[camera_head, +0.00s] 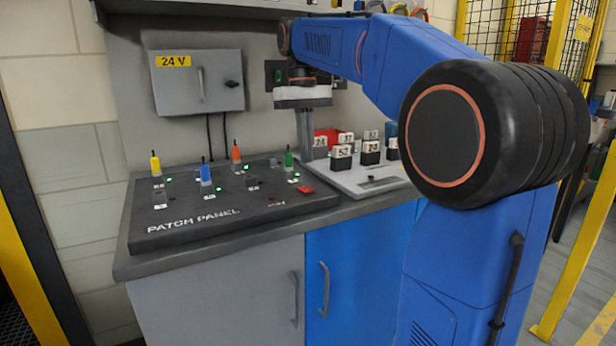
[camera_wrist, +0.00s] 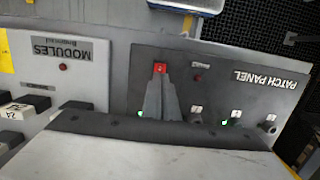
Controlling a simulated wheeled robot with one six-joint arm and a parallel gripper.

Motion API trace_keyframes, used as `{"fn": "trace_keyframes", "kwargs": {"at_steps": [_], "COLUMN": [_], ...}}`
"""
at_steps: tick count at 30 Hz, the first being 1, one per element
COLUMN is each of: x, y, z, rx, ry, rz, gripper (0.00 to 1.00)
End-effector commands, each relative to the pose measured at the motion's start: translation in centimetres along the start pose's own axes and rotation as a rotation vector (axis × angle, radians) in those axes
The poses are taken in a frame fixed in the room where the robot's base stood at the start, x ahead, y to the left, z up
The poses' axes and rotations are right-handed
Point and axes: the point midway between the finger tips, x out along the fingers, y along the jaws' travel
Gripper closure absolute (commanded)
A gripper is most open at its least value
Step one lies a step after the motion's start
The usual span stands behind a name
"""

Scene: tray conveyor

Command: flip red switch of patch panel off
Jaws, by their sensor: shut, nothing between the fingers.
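The dark patch panel (camera_head: 225,225) lies on the counter. Its red switch (camera_head: 305,190) sits near the panel's right front corner, and it also shows in the wrist view (camera_wrist: 160,68) just beyond my fingertips. My gripper (camera_head: 306,155) points down over the panel's right side, and its fingers are shut and empty. In the wrist view the shut fingers (camera_wrist: 158,84) line up with the red switch. I cannot tell whether they touch it. A small dark red lamp (camera_wrist: 197,77) is beside the switch and looks unlit.
Yellow (camera_head: 155,164), blue (camera_head: 205,173), orange (camera_head: 236,154) and green (camera_head: 288,159) plugs stand upright in the panel, with green lights nearby. A light modules tray (camera_head: 350,187) with several numbered blocks adjoins on the right. A grey 24 V box (camera_head: 198,82) hangs on the wall.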

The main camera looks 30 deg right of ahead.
Motion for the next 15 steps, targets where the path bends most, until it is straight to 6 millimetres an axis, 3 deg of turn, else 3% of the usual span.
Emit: {"fn": "trace_keyframes", "kwargs": {"at_steps": [7,15], "x": [4.1,6.4], "y": [0.0,0.0], "z": [0.1,0.0], "rx": [0.0,0.0], "ry": [-0.002,0.0], "rz": [0.0,0.0], "gripper": [1.0,1.0]}}
